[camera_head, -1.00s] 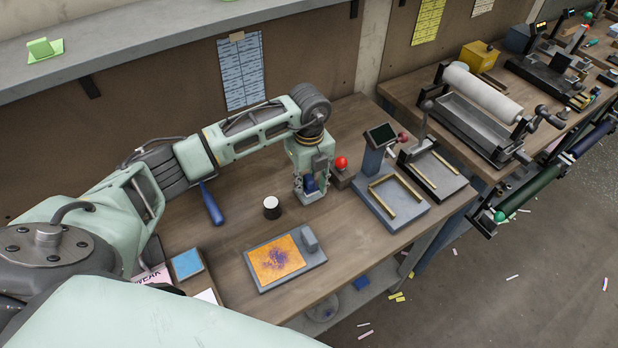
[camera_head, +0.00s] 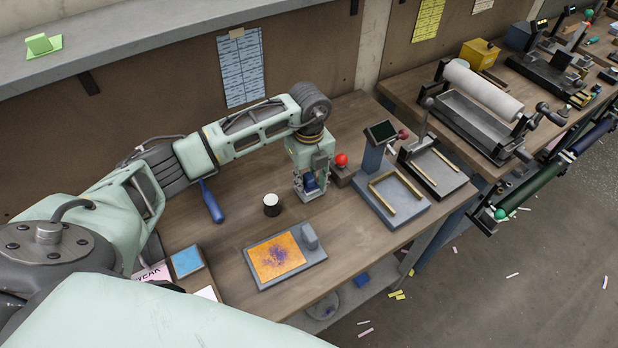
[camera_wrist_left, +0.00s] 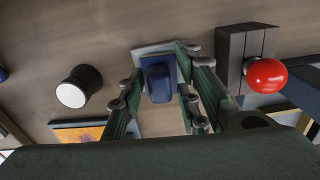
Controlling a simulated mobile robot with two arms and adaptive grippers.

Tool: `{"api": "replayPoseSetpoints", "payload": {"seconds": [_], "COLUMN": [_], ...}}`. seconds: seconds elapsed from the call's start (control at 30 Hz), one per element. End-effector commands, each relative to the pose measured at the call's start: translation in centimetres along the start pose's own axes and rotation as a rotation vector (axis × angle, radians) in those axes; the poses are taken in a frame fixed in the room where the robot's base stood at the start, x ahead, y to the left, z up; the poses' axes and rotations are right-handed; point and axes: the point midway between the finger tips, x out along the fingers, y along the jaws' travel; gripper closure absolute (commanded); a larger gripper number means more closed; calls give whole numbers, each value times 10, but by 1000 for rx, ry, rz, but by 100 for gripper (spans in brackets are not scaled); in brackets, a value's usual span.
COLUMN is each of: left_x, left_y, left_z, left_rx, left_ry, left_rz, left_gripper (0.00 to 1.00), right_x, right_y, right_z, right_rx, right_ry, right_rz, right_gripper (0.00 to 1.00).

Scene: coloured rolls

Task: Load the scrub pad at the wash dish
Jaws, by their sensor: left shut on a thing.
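The scrub pad (camera_wrist_left: 158,82) has a dark blue grip on a pale, flat base. My left gripper (camera_wrist_left: 160,90) is shut on the blue grip, with fingers on both sides. In the head view this gripper (camera_head: 310,190) points down at the bench, between the black cup and the red ball. I cannot tell whether the pad's base touches the bench. A small square dish with a blue surface (camera_head: 187,262), which looks like the wash dish, sits at the near left of the bench, well away from the gripper. My right gripper is not in view.
A black cup with a white top (camera_head: 271,204) stands left of the gripper; a red ball (camera_head: 341,159) on a dark block is close to its right. A grey tray (camera_head: 309,256) holds an orange plate with purple marks (camera_head: 276,256). A blue-handled tool (camera_head: 211,203) lies behind left.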

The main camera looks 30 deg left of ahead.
Motion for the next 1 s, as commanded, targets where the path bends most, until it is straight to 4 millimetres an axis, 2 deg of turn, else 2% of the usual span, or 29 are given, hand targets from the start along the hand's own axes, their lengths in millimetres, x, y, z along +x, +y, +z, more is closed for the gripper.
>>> {"api": "replayPoseSetpoints", "payload": {"seconds": [1.0], "left_x": [8], "left_y": [0], "left_z": [0], "left_rx": [0], "left_ry": [0], "left_rz": [0], "left_gripper": [90], "right_x": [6], "right_y": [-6], "right_z": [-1], "right_rx": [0], "right_ry": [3], "right_rz": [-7], "right_gripper": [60]}}
